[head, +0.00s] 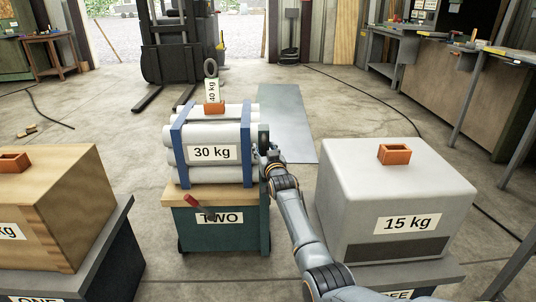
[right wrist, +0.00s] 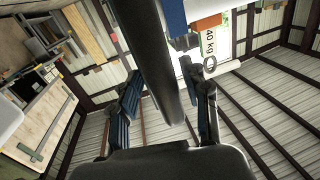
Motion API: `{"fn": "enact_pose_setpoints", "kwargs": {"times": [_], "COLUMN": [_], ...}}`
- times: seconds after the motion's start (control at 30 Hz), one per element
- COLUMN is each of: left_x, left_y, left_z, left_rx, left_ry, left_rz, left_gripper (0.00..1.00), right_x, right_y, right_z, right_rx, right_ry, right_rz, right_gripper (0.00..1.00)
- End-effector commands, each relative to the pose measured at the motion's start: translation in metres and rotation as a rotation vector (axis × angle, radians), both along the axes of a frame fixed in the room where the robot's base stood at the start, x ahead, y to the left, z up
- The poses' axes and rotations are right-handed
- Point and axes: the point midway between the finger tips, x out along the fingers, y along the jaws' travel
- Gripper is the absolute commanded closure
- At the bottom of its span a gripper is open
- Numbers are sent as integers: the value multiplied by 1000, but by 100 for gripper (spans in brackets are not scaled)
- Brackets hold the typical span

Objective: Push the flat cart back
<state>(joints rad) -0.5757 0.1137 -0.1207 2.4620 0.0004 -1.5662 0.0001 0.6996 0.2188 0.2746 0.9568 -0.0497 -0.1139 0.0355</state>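A teal stand (head: 240,235) marked TWO, with a wooden top and dark wheel-like parts low on its sides, stands in the middle of the head view. It bears strapped grey pipes (head: 240,112) marked 30 kg. I cannot tell for sure which thing is the flat cart. A flat grey panel (head: 288,115) lies behind the stand. My right gripper (head: 266,148) is at the right side of the pipes. In the right wrist view its fingers (right wrist: 168,90) are apart on both sides of a dark bar (right wrist: 157,60), with gaps showing. My left gripper is not in view.
A wooden box (head: 60,205) stands at left and a pale 15 kg block (head: 395,185) at right, close to the stand. A forklift (head: 180,45) is behind. Workbenches (head: 430,70) line the right. A cable (head: 350,85) crosses otherwise open floor.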

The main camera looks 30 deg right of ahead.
Motion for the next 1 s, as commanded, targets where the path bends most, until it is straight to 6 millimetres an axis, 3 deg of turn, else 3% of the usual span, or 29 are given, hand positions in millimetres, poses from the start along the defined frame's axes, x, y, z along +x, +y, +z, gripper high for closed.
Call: {"fn": "enact_pose_setpoints", "kwargs": {"times": [0.27,0.7,1.0], "left_x": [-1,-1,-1], "left_y": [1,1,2], "left_z": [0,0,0], "left_rx": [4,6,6], "left_ry": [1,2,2], "left_rz": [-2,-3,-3], "left_gripper": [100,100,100], "right_x": [-26,-96,-113], "right_y": [10,33,39], "right_z": [-1,-1,-1], "right_rx": [0,1,2], "right_ry": [0,2,2], "right_rz": [1,-2,-3], "right_gripper": [55,55,55]}}
